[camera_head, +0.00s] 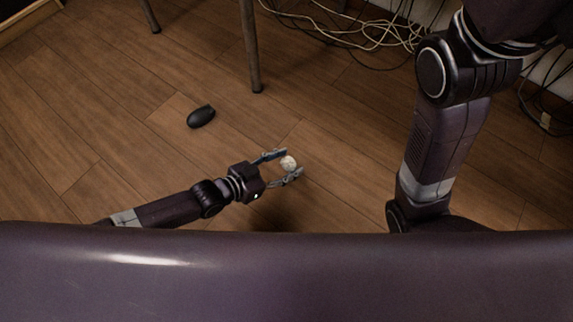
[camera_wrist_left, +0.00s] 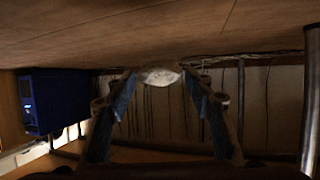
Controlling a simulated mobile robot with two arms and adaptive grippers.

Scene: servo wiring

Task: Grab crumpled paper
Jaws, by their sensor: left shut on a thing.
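The crumpled paper (camera_head: 288,163) is a small whitish ball in the head view, above the wooden floor's middle. My left gripper (camera_head: 286,166) reaches in from the left and is shut on the paper, with one finger on each side of it. The left wrist view shows the paper (camera_wrist_left: 160,77) between the two blue-padded fingertips. My right arm (camera_head: 440,140) shows at the right of the head view, but its gripper is out of view.
A black computer mouse (camera_head: 201,117) lies on the floor left of the gripper. Tangled cables (camera_head: 375,35) lie at the back right. In the left wrist view, a blue box (camera_wrist_left: 55,100) is at the left.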

